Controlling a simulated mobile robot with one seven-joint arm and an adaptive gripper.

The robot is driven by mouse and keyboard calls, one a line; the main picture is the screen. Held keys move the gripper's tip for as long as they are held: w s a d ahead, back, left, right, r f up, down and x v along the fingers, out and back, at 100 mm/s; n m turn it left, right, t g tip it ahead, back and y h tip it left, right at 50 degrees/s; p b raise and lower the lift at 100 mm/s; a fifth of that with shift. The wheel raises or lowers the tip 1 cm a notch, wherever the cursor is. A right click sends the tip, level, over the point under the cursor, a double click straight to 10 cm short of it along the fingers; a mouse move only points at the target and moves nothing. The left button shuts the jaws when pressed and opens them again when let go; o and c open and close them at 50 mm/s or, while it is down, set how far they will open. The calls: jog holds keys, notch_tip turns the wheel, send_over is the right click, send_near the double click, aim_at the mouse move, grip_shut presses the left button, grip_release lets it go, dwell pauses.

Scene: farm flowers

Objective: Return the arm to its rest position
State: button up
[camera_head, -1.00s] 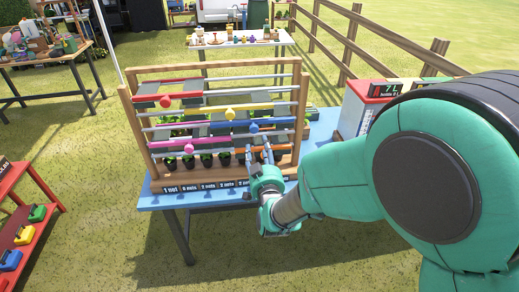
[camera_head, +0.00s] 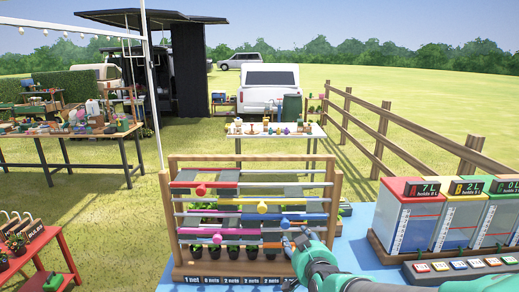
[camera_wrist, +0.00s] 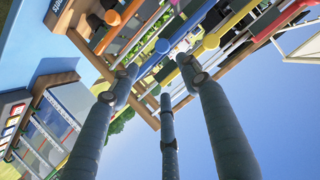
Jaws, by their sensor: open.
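My gripper (camera_head: 296,241) is at the lower right front of the wooden rack in the head view, with my green arm coming in from the bottom. In the wrist view its grey fingers (camera_wrist: 158,92) are spread apart with nothing between them. The wooden rack (camera_head: 167,215) stands on a blue table (camera_head: 365,262) and carries coloured sliding bars with round knobs. A blue knob (camera_head: 285,224) lies close to the fingertips in the head view; I cannot tell whether they touch. Small potted plants (camera_head: 234,250) stand in a row at the rack's base, above number labels.
Tall measuring containers (camera_head: 405,222) with displays stand to the right on the blue table, behind a row of coloured buttons (camera_head: 460,265). A red bench (camera_head: 35,245) is at left. A white table (camera_head: 262,134) and a wooden fence (camera_head: 382,130) stand behind. Grass lies between.

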jog(key=s+d+r+g, duration=0.2)
jog(key=s+d, duration=0.1)
jog(key=s, duration=0.7)
jog(key=s+d+r+g, duration=0.1)
jog(key=s+d+g, duration=0.2)
jog(key=s, duration=0.8)
jog(key=s+d+r+g+h, duration=0.1)
jog(key=s+d+r+g, duration=0.1)
jog(key=s, duration=0.8)
jog(key=shift+s+d+r+g, duration=0.3)
jog(key=shift+s+d+g, duration=0.1)
jog(key=shift+d+g, duration=0.2)
